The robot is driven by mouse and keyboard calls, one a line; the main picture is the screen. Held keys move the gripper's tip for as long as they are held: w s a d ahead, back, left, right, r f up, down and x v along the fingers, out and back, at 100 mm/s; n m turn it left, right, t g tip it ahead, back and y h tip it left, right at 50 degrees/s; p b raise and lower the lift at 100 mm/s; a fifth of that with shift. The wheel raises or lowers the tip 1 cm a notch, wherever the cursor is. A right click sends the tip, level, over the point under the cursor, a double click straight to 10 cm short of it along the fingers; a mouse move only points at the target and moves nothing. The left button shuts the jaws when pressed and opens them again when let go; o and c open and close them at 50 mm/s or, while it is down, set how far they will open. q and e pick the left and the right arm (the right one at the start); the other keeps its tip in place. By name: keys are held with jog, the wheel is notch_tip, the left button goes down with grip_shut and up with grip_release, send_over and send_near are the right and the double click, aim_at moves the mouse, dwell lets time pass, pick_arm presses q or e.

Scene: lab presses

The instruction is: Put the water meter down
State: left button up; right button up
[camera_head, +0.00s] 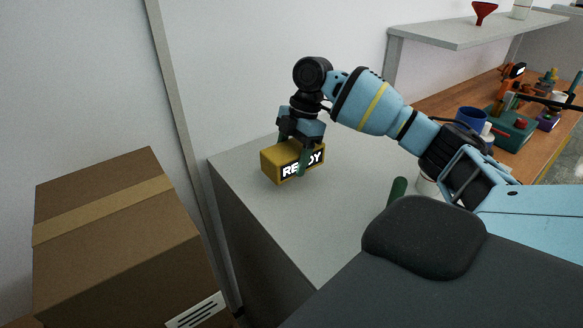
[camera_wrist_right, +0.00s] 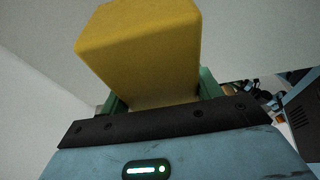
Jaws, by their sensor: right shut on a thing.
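A yellow box (camera_head: 268,166) with a black label reading "READY" is in my right gripper (camera_head: 293,160). Nothing in view looks plainly like a water meter; this box is the only thing held. The gripper points down, its green fingers on either side of the box. The box is over the grey counter top (camera_head: 300,225), near its left end. I cannot tell whether it touches the surface. In the right wrist view the yellow box (camera_wrist_right: 145,50) fills the space between the green fingers (camera_wrist_right: 162,95). My left gripper is not in view.
A taped cardboard box (camera_head: 110,235) stands left of the counter. A green upright thing (camera_head: 397,189) and a white one (camera_head: 427,183) are partly hidden at right. Beyond are a wooden bench (camera_head: 440,93) with several items and a wall shelf (camera_head: 470,34). The counter's front middle is clear.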

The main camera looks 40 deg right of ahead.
aim_at(298, 144)
jog(key=shift+f, duration=1.7)
jog(key=shift+f, duration=0.15)
jog(key=o, duration=1.2)
jog(key=v, duration=1.2)
